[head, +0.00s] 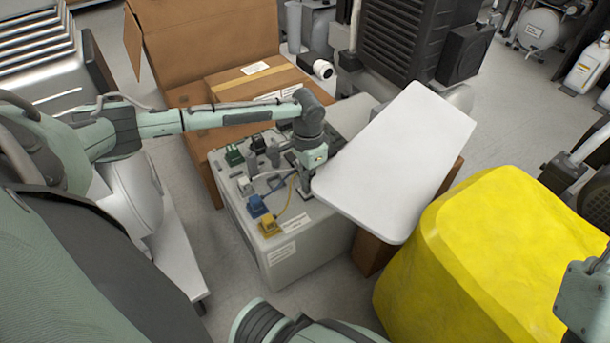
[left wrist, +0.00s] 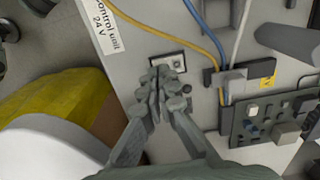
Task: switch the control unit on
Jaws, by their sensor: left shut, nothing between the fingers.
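The control unit (head: 295,250) is a pale grey box in the middle of the head view, with parts and wires on its top. In the left wrist view its label (left wrist: 103,28) reads "Control unit 24 V". A small pale switch (left wrist: 177,62) in a dark frame sits on the panel near the label. My left gripper (head: 304,193) points down at the unit's top. In the left wrist view its shut, empty fingers (left wrist: 158,80) are over the near edge of the switch and partly cover it. I cannot tell whether they touch it. My right gripper is not identifiable.
A white board (head: 405,160) juts up close to the right of my left gripper. A yellow block (head: 480,265) stands at front right. Cardboard boxes (head: 215,45) are behind. Yellow and blue wires (left wrist: 200,35) and a circuit board (left wrist: 265,120) lie beside the switch.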

